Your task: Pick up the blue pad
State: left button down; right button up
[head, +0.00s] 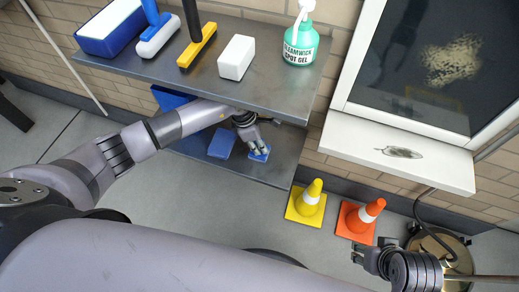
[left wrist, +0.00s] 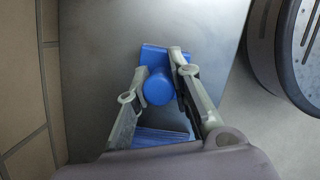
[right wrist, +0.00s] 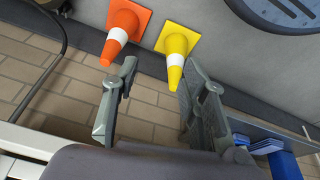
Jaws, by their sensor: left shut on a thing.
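The blue pad (head: 259,155) is on the lower shelf, near its front edge, under my left gripper (head: 256,147). In the left wrist view it is a flat blue block (left wrist: 152,52) with a round blue knob (left wrist: 158,88). The fingers of my left gripper (left wrist: 160,68) are closed on the knob from both sides. I cannot tell whether the pad touches the shelf. My right gripper (head: 358,257) is at the lower right; in the right wrist view its fingers (right wrist: 159,68) are apart with nothing between them.
Another blue block (head: 221,143) lies beside the pad on the lower shelf (head: 275,176). The upper shelf (head: 275,75) above holds brushes, a white block (head: 236,58) and a green bottle (head: 300,44). Yellow (head: 308,203) and orange (head: 358,220) cones stand on the floor.

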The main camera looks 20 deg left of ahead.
pick_arm(q)
jog(key=shift+r, duration=0.1)
jog(key=shift+r, duration=0.45)
notch_tip(320, 180, up, 2)
jog(key=shift+r+p, duration=0.1)
jog(key=shift+p, duration=0.35)
jog(key=shift+s+r, duration=0.15)
jog(key=shift+s, duration=0.45)
jog(key=s+p, duration=0.1)
jog(key=s, duration=1.5)
jog(key=shift+s+a+p, duration=0.3)
jog(key=shift+s+p, duration=0.1)
pick_arm(e)
notch_tip(320, 180, down, 10)
jog(key=shift+w+a+r+g, duration=0.2)
jog(key=shift+w+r+g, duration=0.1)
jog(key=shift+w, duration=0.1)
